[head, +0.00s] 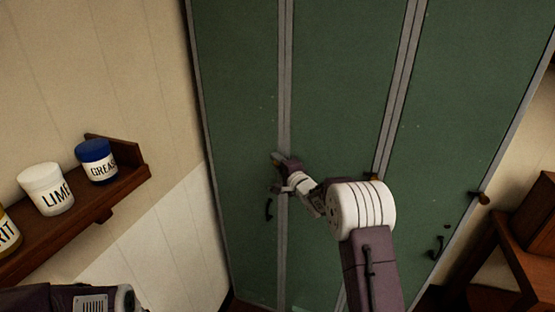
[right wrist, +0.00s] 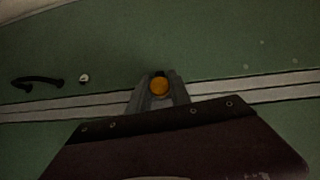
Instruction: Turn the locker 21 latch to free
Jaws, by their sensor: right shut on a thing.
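My right gripper (head: 278,160) reaches up to the frame strip at the right edge of the left green locker door (head: 240,100). In the right wrist view its fingers (right wrist: 160,95) are shut on the latch (right wrist: 159,85), whose round orange-yellow end shows between them. The gripper and wrist hide the latch in the head view, and its turn angle cannot be told. No locker number is readable, so I cannot tell which door is 21. My left gripper is out of view; only part of my left arm shows at the bottom left.
A dark door handle (head: 268,208) hangs below the gripper. Other latches sit on the middle strip (head: 373,178) and right strip (head: 480,198). A wall shelf (head: 122,184) at left holds a LIME jar (head: 46,189) and a GREASE jar (head: 97,161). Wooden furniture (head: 520,262) stands at right.

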